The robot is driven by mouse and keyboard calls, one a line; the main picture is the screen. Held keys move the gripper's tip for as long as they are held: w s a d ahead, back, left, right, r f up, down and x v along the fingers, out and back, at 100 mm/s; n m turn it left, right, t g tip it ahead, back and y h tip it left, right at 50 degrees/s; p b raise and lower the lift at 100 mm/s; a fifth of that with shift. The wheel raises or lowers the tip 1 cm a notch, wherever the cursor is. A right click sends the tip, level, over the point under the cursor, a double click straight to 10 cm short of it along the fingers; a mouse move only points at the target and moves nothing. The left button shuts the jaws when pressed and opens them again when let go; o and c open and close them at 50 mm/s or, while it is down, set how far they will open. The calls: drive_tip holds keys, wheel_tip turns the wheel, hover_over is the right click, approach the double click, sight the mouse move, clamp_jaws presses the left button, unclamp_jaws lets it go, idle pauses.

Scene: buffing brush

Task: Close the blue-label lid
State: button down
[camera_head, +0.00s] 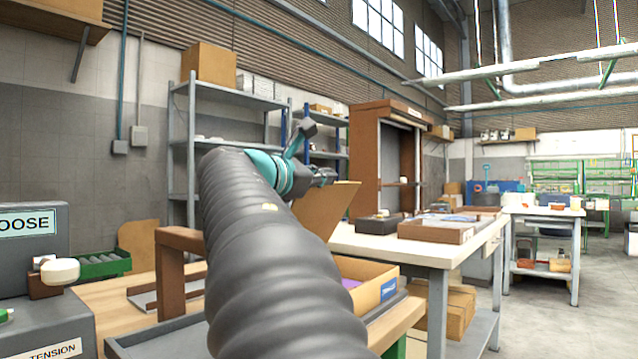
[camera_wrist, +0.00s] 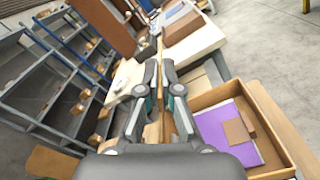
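The blue-label lid (camera_head: 331,209) is a tan cardboard flap standing raised and tilted above its box. The open box (camera_head: 370,271) has a blue label on its front wall, and my arm covers its left part in the head view. In the wrist view the box (camera_wrist: 279,128) lies at the lower right with a purple sheet and a small brown piece inside. My gripper (camera_head: 325,178) is at the lid's upper left edge. In the wrist view my gripper (camera_wrist: 159,70) has its fingertips close together on either side of the lid, seen as a thin tan strip.
A brown wooden frame (camera_head: 181,255) and a grey machine (camera_head: 40,255) stand at the left. A white table (camera_head: 418,247) with a shallow tray (camera_head: 435,232) stands behind the box. Grey shelves (camera_head: 226,94) stand at the back.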

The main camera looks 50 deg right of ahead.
drive_tip(key=shift+s+f+m, duration=0.25)
drive_tip(key=shift+s+m, duration=0.05)
drive_tip(key=shift+s, duration=0.1)
drive_tip(key=c, duration=1.4)
unclamp_jaws()
drive_tip(key=shift+o, duration=0.2)
drive_tip(key=shift+a, duration=0.1)
drive_tip(key=a, duration=1.2)
drive_tip(key=shift+s, duration=0.2)
